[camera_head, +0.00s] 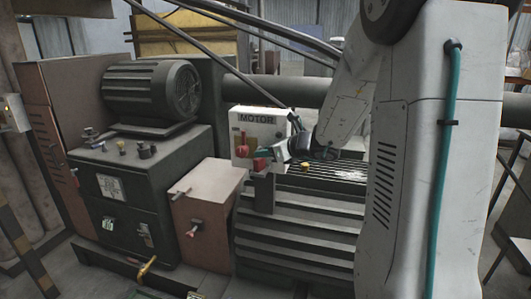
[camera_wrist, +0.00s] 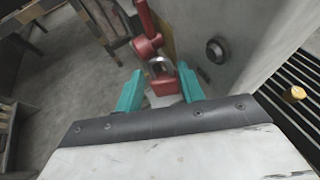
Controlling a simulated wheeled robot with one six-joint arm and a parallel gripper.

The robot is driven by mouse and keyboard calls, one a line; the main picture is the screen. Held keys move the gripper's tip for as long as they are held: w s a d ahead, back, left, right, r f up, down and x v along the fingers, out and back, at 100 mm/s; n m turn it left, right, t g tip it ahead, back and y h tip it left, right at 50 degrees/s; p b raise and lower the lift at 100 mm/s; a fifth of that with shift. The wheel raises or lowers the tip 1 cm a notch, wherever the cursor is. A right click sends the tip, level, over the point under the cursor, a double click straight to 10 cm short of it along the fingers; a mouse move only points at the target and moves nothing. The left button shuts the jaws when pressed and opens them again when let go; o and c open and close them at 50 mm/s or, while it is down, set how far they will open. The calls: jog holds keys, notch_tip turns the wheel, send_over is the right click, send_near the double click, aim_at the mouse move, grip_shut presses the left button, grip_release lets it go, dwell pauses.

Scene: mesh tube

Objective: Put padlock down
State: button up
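The padlock has a red body and a silver shackle. In the wrist view the padlock (camera_wrist: 164,86) sits between the two teal fingers of my gripper (camera_wrist: 160,78), its shackle pointing away from the palm. The body nearly fills the gap, and the fingers look shut on it. In the head view the red padlock (camera_head: 261,164) shows at the tip of my gripper (camera_head: 268,156), in front of the white MOTOR box and above a dark upright bracket (camera_head: 264,192). Whether it touches the bracket is not clear.
The white MOTOR box (camera_head: 268,126) has a red switch handle (camera_head: 242,150), also close beyond the fingers in the wrist view (camera_wrist: 147,42). A yellow knob (camera_head: 305,167) sits on the slotted machine top (camera_head: 338,172). A brownish cabinet (camera_head: 207,220) stands left of it.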

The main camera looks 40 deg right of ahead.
jog(key=v, duration=1.1)
jog(key=s+a+n+g+y, duration=0.2)
jog(key=s+a+n+g, duration=0.25)
jog(key=a+n, duration=0.55)
jog(key=s+a+n+g+y, duration=0.1)
jog(key=s+a+n+g, duration=0.3)
jog(key=s+a+n, duration=0.55)
jog(key=s+a+f+n+g+h, duration=0.1)
jog(key=s+a+n+g+h, duration=0.1)
jog(key=s+n+h, duration=0.4)
jog(key=s+n+g, duration=0.1)
jog(key=s+n, duration=0.3)
jog(key=n, duration=0.3)
jog(key=shift+s+f+h, duration=0.2)
jog(key=shift+f+h, duration=0.05)
jog(key=shift+h, duration=0.05)
jog(key=shift+a, duration=0.15)
